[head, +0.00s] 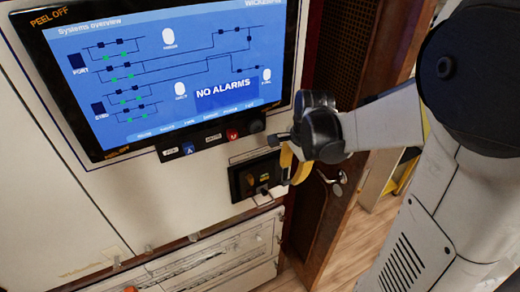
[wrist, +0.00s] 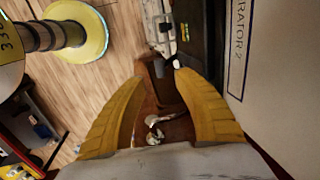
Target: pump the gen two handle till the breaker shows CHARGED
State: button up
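The breaker (head: 235,188) is a small black-framed unit on the white panel, below the screen. It has a dark brownish middle and small yellow markings too small to read. In the wrist view its dark housing (wrist: 198,40) is at the top right, beside a panel label ending "RATOR 2". My gripper (head: 287,168) is just right of the breaker in the head view, partly overlapping its edge. In the wrist view my gripper (wrist: 160,78) has its yellow fingers apart, with a dark brown shape between them. I cannot tell whether that is the handle. No CHARGED sign is readable.
A screen (head: 165,75) reading "NO ALARMS" hangs above, with a row of small switches (head: 210,138) under it. A brown wooden frame (head: 312,215) stands to the right. A yellow round base (wrist: 85,35) is on the wood floor (wrist: 110,75).

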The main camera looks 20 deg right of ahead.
aim_at(287, 182)
jog(key=f, duration=0.3)
jog(key=w+f+b, duration=0.1)
jog(key=f, duration=0.1)
jog(key=shift+w+a+f, duration=0.1)
jog(key=shift+f, duration=0.3)
